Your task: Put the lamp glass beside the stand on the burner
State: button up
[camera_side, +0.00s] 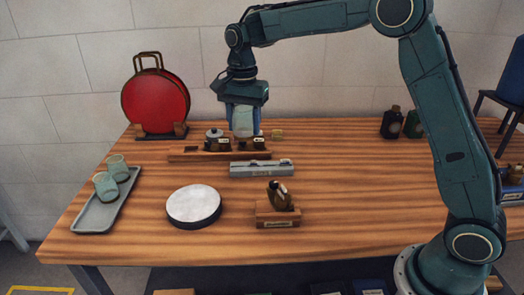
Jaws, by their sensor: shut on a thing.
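My gripper (243,106) points down at the back middle of the table, shut on a pale, translucent lamp glass (242,124). The glass is upright between the fingers, above or just behind the long wooden stand (195,154). Small dark burners stand on or at the stand, one at the left (217,145) and one at the right (259,143). I cannot tell whether the held glass touches a burner. Two similar greenish glasses, one in front (106,186) and one behind (118,167), stand on a grey tray (93,217) at the left.
A round white-topped pad (194,204), a grey bar-shaped holder (262,169) and a wooden block with a dark brass piece (278,216) lie in front. A red disc (156,97) stands at the back left, dark bottles (392,122) at the back right. The right middle is clear.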

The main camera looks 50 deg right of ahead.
aim_at(284, 190)
jog(key=s+f+n, duration=0.1)
jog(key=s, duration=0.3)
jog(key=s+f+n, duration=0.1)
jog(key=s+f, duration=0.1)
jog(key=s, duration=0.3)
jog(key=s+f+n, duration=0.1)
jog(key=s+n, duration=0.1)
jog(key=s, duration=0.2)
jog(key=shift+s+a+f, duration=0.15)
jog(key=shift+s, duration=0.1)
jog(key=shift+f, duration=0.2)
jog(key=shift+f, duration=2.05)
jog(key=shift+f, duration=2.6)
dwell(1.6)
